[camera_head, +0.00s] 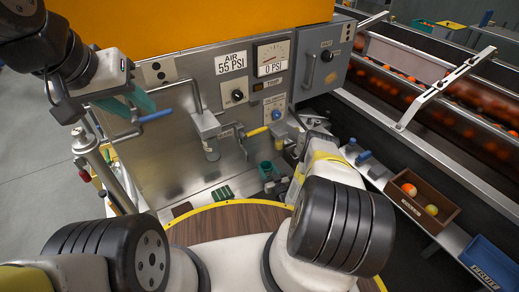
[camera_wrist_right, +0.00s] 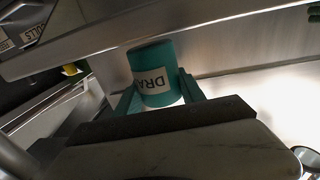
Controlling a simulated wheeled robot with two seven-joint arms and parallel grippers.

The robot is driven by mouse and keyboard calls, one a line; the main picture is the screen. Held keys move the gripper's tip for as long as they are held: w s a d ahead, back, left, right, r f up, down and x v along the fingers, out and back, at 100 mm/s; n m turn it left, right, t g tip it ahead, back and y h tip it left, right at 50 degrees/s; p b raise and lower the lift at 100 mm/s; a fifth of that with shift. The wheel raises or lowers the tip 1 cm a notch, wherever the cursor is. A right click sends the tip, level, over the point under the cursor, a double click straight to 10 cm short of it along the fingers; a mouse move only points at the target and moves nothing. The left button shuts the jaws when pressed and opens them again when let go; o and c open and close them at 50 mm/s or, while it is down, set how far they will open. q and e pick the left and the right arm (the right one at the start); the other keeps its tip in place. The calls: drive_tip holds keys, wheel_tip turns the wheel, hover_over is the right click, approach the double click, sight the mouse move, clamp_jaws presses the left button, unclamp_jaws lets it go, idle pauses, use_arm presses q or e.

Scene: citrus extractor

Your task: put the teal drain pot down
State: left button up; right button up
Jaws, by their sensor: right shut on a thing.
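The teal drain pot (camera_head: 266,169) is in front of the steel panel, near the low ledge, in the head view. In the right wrist view the pot (camera_wrist_right: 153,72) shows its white label, upside down, with the letters "DRA". My right gripper (camera_wrist_right: 160,92) has one teal finger on each side of the pot and is shut on it. In the head view my right arm hides much of that gripper. I cannot tell whether the pot touches the ledge. My left gripper (camera_head: 130,102) is at the upper left, its teal fingers apart, near a blue-handled lever (camera_head: 155,116).
A steel panel (camera_head: 170,165) with gauges, a nozzle (camera_head: 207,128) and a yellow-handled valve (camera_head: 257,131) stands behind the pot. Dark green pads (camera_head: 222,193) lie on the ledge to its left. A brown box (camera_head: 425,207) with fruit and a blue bin (camera_head: 485,260) are at right.

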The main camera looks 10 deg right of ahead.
drive_tip(key=shift+f, duration=0.35)
drive_tip(key=shift+f, duration=0.1)
drive_tip(key=o, duration=1.3)
drive_tip(key=shift+o, duration=0.2)
drive_tip(key=shift+s+d, duration=0.1)
drive_tip(key=shift+s, duration=0.15)
drive_tip(key=v, duration=1.1)
drive_tip(key=shift+s, duration=0.2)
drive_tip(key=shift+d, duration=0.1)
